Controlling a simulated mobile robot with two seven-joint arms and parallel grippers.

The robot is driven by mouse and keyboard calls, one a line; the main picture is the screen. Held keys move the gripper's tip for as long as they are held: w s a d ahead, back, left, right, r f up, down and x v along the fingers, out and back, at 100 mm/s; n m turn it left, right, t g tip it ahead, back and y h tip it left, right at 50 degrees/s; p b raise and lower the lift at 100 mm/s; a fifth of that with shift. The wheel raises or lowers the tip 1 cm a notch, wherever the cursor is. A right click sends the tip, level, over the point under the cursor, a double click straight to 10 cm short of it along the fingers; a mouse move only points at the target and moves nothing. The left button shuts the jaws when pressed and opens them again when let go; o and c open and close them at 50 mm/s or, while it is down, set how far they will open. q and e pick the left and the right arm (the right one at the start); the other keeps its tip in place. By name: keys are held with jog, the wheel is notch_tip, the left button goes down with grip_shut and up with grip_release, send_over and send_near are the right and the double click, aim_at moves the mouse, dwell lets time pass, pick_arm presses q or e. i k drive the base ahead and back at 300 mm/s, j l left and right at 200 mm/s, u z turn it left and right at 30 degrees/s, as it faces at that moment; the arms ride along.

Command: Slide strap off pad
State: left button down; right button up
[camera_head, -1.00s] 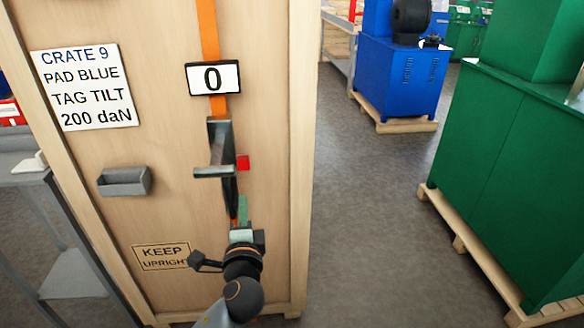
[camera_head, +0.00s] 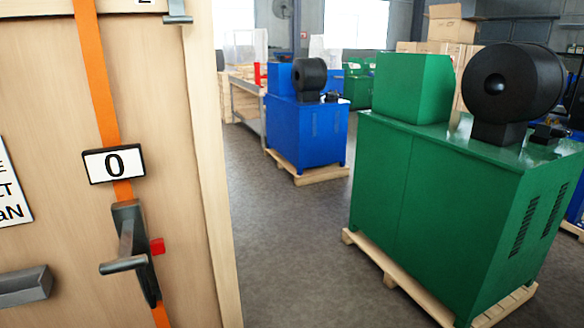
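The orange strap (camera_head: 95,75) runs down the front of the tall wooden crate (camera_head: 175,110) at the left. A display reading 0 (camera_head: 113,163) sits over the strap. Below it a dark tensioner with a grey lever handle (camera_head: 128,245) is on the strap, with a small red tab (camera_head: 157,246) at its right. The strap shows again below the tensioner at the lower picture edge. I see no pad that I can make out under the strap. Neither of my grippers is in view.
A grey bin (camera_head: 25,286) is on the crate face at lower left, below a partly cut-off sign (camera_head: 10,190). A metal bracket (camera_head: 177,12) is at the crate's upper edge. A green machine (camera_head: 430,200) and a blue machine (camera_head: 305,130) stand on pallets. Grey floor (camera_head: 270,235) is clear between.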

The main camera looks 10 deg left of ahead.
aim_at(116, 163)
jog(key=u, duration=0.35)
jog(key=k+j+u, duration=0.1)
jog(key=u, duration=0.25)
jog(key=j+u, duration=0.15)
jog(key=u, duration=0.2)
